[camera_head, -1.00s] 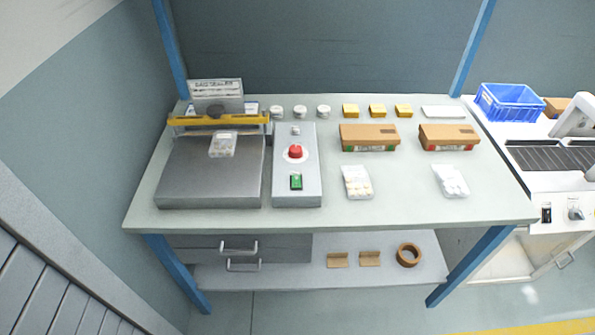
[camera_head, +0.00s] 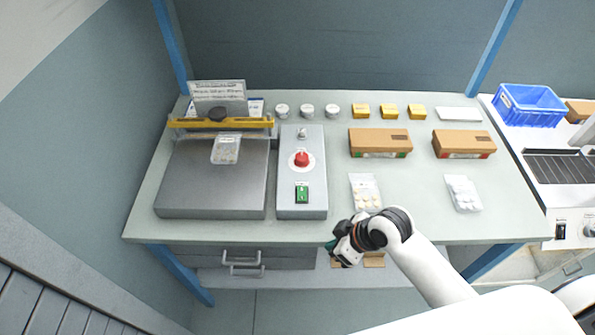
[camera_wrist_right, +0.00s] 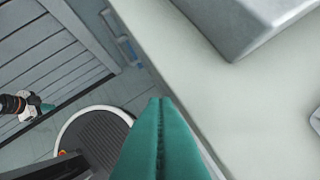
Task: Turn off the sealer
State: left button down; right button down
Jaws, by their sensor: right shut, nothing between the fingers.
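The sealer (camera_head: 212,185) is a grey metal block with a yellow bar across its back, at the bench's left. Beside it stands a grey control box (camera_head: 302,120) with a red knob (camera_head: 301,159) on a white disc and a green switch (camera_head: 302,194) near its front. My right gripper (camera_head: 333,246) is at the bench's front edge, in front of the control box and apart from it. In the right wrist view its teal fingers (camera_wrist_right: 158,105) are together and empty; a grey box corner (camera_wrist_right: 245,30) shows beyond. My left gripper (camera_wrist_right: 42,107) shows small there, its jaw unclear.
A pouch (camera_head: 366,192) lies behind my right arm, another pouch (camera_head: 462,193) farther right. Two cardboard boxes (camera_head: 380,141), yellow boxes (camera_head: 389,111) and white jars (camera_head: 307,110) stand farther back. A clear pouch (camera_head: 226,149) lies on the sealer. Bench surface (camera_head: 415,190) between the pouches is clear.

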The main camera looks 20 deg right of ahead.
jog(key=w+d+r+n+y, duration=0.2)
jog(key=w+r, duration=0.3)
jog(key=r, duration=0.3)
jog(key=w+d+r+n+y, duration=0.2)
jog(key=w+r+n, duration=0.3)
jog(key=r, duration=0.3)
jog(key=shift+w+d+r+g, duration=0.3)
jog(key=shift+w+d+r, duration=0.1)
jog(key=shift+w, duration=0.25)
jog(key=p, duration=0.3)
send_over(298, 189)
jog(key=s+d, duration=0.2)
jog(key=d, duration=0.1)
jog(key=f, duration=0.6)
jog(key=shift+w+f, duration=0.2)
jog(key=shift+f, duration=0.05)
jog(key=f, duration=0.2)
jog(key=f+p, duration=0.1)
jog(key=shift+w+a+f, duration=0.15)
jog(key=shift+w+f, duration=0.1)
jog(key=shift+f, duration=0.6)
